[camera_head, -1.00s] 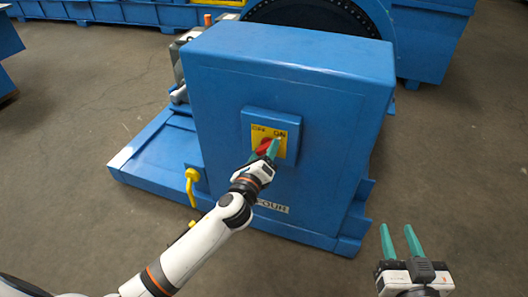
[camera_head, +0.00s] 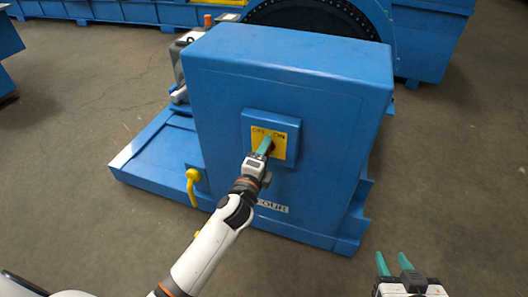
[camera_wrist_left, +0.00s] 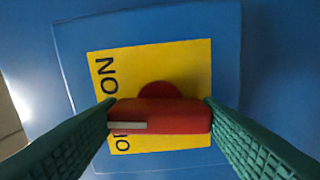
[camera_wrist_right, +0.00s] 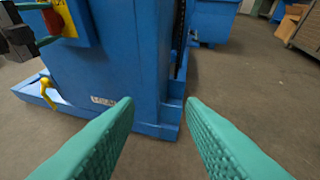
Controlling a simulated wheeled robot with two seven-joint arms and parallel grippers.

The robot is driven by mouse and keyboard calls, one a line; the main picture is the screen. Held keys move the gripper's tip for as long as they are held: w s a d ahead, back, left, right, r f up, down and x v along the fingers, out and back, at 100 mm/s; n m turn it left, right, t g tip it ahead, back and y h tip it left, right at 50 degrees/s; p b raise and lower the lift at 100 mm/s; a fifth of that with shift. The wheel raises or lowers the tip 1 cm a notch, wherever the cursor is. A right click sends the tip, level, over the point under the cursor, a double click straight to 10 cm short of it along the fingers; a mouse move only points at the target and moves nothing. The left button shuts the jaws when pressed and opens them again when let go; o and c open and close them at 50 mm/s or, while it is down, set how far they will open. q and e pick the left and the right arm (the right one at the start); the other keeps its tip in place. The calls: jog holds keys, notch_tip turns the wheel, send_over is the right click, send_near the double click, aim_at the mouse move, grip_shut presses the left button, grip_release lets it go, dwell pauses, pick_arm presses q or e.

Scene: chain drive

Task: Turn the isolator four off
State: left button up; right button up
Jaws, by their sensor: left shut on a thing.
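The isolator switch is a red rotary handle (camera_wrist_left: 160,116) on a yellow plate (camera_head: 281,144) lettered OFF and ON, on the blue cabinet (camera_head: 300,195) marked FOUR. My left gripper (camera_head: 265,146) is shut on the handle, one finger at each end of it in the left wrist view. The handle's white line lies between the two words in that view, nearer the partly covered OFF lettering. In the head view, my fingers hide most of the handle. My right gripper (camera_head: 393,264) is open and empty, away from the cabinet at lower right.
A yellow hook-shaped handle (camera_head: 192,186) sticks out at the cabinet's left side, above a blue base ledge. A large dark-toothed wheel (camera_head: 315,16) stands behind. The floor right of the cabinet is clear.

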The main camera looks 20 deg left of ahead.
pick_arm(q)
jog(key=shift+n+p, duration=2.1)
jog(key=shift+n, duration=3)
pick_arm(e)
jog(key=s+d+f+g+h, duration=0.1)
jog(key=s+d+f+g, duration=0.1)
jog(key=s+g, duration=0.2)
jog(key=s+d+f+g+h, duration=0.1)
jog(key=s+d+f+g, duration=0.1)
jog(key=s, duration=0.6)
jog(key=shift+d+f+g, duration=0.2)
jog(key=shift+f+g, duration=0.45)
jog(key=shift+g, duration=0.75)
jog(key=shift+s, duration=0.1)
pick_arm(q)
jog(key=o, duration=1)
jog(key=s, duration=0.4)
jog(key=s+p, duration=0.1)
jog(key=s, duration=0.3)
jog(key=s+p, duration=0.1)
jog(key=s, duration=0.3)
jog(key=shift+a, duration=0.25)
pick_arm(e)
jog(key=x, duration=0.4)
